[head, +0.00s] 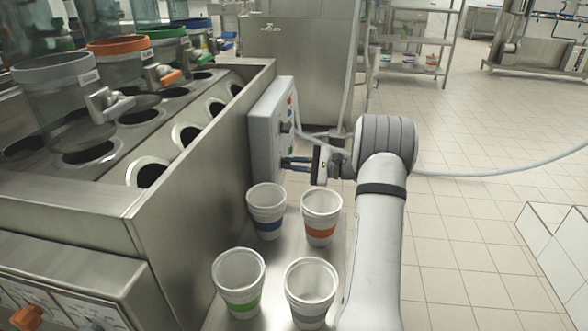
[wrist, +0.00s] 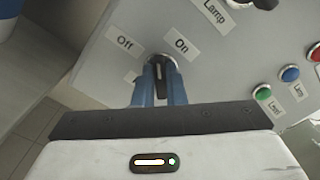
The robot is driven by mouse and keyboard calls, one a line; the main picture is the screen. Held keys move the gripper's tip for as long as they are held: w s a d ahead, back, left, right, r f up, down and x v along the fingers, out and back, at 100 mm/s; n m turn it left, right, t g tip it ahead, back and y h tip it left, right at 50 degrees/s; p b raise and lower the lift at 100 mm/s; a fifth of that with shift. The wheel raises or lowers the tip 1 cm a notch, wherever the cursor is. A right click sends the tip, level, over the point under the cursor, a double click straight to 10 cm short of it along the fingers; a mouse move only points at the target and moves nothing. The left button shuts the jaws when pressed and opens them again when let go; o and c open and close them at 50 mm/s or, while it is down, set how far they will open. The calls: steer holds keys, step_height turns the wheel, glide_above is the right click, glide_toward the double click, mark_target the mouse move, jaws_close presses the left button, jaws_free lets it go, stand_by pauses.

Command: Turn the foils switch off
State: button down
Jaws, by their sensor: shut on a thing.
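The switch (wrist: 159,69) is a dark knob on the grey control panel (wrist: 215,65), with the labels "Off" (wrist: 124,41) and "On" (wrist: 182,45) above it. My gripper (wrist: 158,82) has its blue fingers shut on this knob, one on each side. The fingers cover much of the knob, so I cannot tell clearly which label it points to. A white label beside the left finger is mostly hidden, and its word is not readable. In the head view my gripper (head: 284,163) reaches the panel's lower part from the right.
Another dark knob (wrist: 265,3) sits by the "Lamp" label, with red, blue and green buttons to the right. Below the panel in the head view stand cups with blue (head: 267,209), orange (head: 320,216), green (head: 239,281) and grey (head: 310,290) bands. Floor is clear at right.

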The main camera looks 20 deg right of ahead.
steer(key=n+b, duration=0.1)
steer(key=n, duration=0.1)
steer(key=n+b, duration=0.1)
steer(key=b, duration=0.1)
steer(key=n+b, duration=0.1)
steer(key=n, duration=0.1)
steer(key=shift+f+n, duration=0.3)
steer(key=shift+f, duration=0.05)
steer(key=shift+r+n+b, duration=0.1)
steer(key=shift+n+b, duration=1.5)
steer(key=shift+b, duration=0.05)
steer(key=c, duration=1.5)
jaws_free()
steer(key=shift+s+r, duration=0.1)
steer(key=shift+p+v, duration=1.25)
steer(key=shift+v, duration=2.6)
